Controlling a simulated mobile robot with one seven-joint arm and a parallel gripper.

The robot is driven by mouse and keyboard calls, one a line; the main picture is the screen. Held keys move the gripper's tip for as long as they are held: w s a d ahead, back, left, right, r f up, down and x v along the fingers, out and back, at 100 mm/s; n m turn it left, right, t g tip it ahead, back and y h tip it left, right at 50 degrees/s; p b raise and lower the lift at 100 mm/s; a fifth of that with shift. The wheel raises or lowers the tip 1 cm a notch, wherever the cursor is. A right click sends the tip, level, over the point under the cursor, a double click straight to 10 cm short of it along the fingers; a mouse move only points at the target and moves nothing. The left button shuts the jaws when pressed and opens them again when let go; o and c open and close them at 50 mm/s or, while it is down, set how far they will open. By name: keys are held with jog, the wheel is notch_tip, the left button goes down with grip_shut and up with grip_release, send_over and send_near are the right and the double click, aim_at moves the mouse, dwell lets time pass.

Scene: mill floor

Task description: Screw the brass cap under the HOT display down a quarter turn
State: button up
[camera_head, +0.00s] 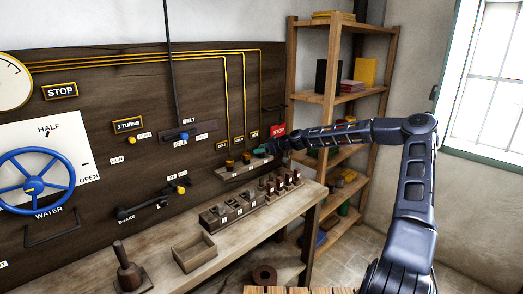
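Brass lines run across the dark panel (130,95) and drop to small cups above the grey block (236,171). A brass cap (229,163) shows at the left, and another brass cap (246,158) shows to its right. Small yellow-lettered displays (222,145) sit above them; their words are too small to read, so I cannot tell which says HOT.
Several upright dark pegs (282,180) and a numbered block (222,214) stand on the bench (165,262) below. An empty wooden tray (194,252) is nearer. A shelf (327,98) stands right.

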jog(key=c, duration=0.8)
jog(key=shift+o, duration=0.2)
jog(key=shift+m+t+h, duration=0.3)
jog(key=shift+m, duration=0.1)
jog(key=shift+a+r+m+t+h, duration=0.1)
jog(key=shift+m+t+h, duration=1.7)
jog(key=shift+m+t, duration=0.65)
jog(key=shift+m+t+h, duration=0.85)
jog(key=shift+m+h, duration=0.65)
jog(key=shift+m, duration=0.05)
jog(key=shift+m+h, duration=0.3)
jog(key=shift+h, duration=0.2)
jog(key=shift+m+t+h, duration=0.3)
jog(key=shift+m+h, duration=0.1)
jog(key=shift+m, duration=0.1)
jog(key=o, duration=1)
